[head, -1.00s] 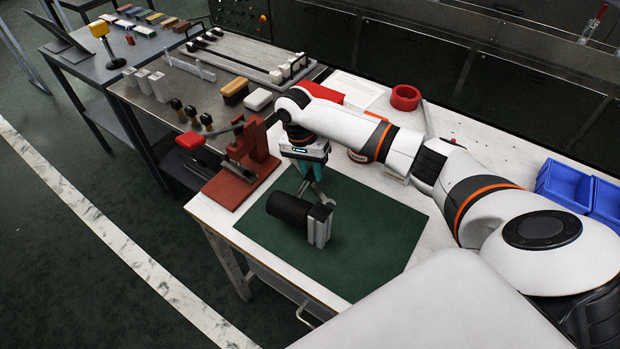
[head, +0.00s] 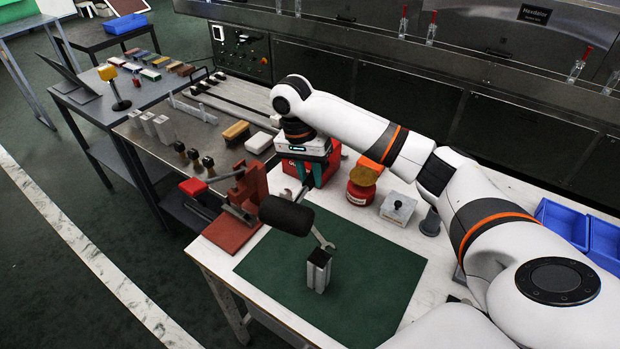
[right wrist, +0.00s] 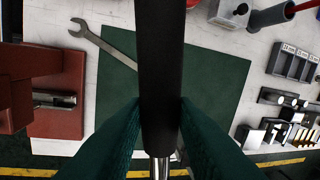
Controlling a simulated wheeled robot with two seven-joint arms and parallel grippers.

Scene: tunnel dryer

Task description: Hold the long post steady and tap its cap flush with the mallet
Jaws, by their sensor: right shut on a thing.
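My left gripper is not in view.
An open-ended wrench (right wrist: 95,40) lies across the mat's edge, partly behind the mallet head in the head view. A red-brown fixture (head: 240,205) stands left of the mat. A red tin (head: 360,193) and a grey block (head: 397,208) stand behind. The mat's front is clear.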

